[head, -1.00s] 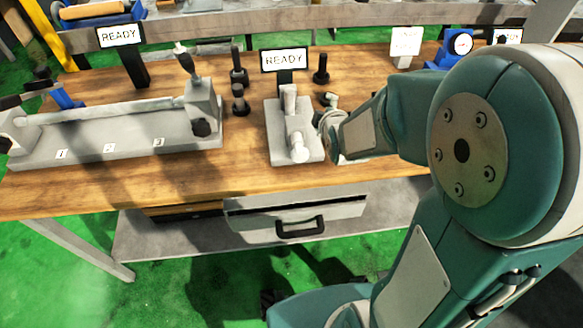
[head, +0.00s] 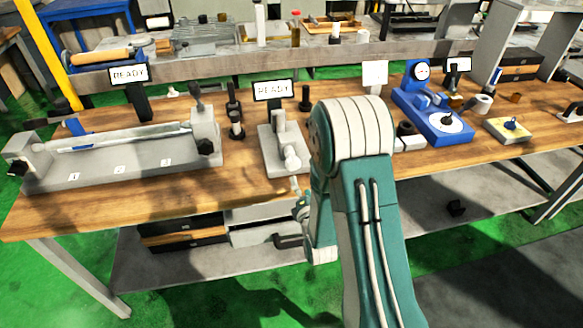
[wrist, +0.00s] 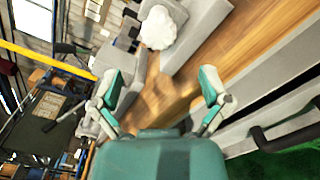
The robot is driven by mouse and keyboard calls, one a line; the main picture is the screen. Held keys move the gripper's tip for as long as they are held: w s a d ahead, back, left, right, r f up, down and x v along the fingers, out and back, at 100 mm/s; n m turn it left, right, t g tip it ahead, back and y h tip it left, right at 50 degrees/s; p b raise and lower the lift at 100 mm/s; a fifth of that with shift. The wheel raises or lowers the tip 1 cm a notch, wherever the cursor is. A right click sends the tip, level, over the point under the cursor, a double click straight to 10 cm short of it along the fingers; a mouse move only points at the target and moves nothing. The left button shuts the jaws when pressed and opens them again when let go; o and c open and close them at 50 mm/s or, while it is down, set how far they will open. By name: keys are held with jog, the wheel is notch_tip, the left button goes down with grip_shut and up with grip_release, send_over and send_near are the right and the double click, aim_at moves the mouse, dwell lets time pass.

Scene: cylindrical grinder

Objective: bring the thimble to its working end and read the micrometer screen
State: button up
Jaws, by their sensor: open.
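The micrometer fixture (head: 267,148) is a pale grey stand near the table's front edge in the head view, with a whitish round thimble (head: 291,160) at its front. Its screen (head: 273,90) behind it reads "READY". In the wrist view the pale knurled round end, seemingly the thimble (wrist: 158,28), is beyond my fingertips near the top. My gripper (wrist: 160,92) is open, with nothing between its two green-padded fingers. In the head view my gripper is small and partly hidden by my arm, in front of the table edge and below the thimble, apart from it.
A long grey bench fixture (head: 110,172) with its own "READY" screen (head: 128,74) stands at left. Dark posts (head: 236,122) stand between the fixtures. A blue gauge stand (head: 430,115) is at right. A drawer (head: 255,235) with a dark handle is under the table edge.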

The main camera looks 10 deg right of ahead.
aim_at(294, 167)
jog(key=w, duration=0.9)
jog(key=shift+a, duration=0.2)
jog(key=shift+w+d, duration=0.1)
jog(key=shift+d, duration=0.15)
jog(key=c, duration=1.2)
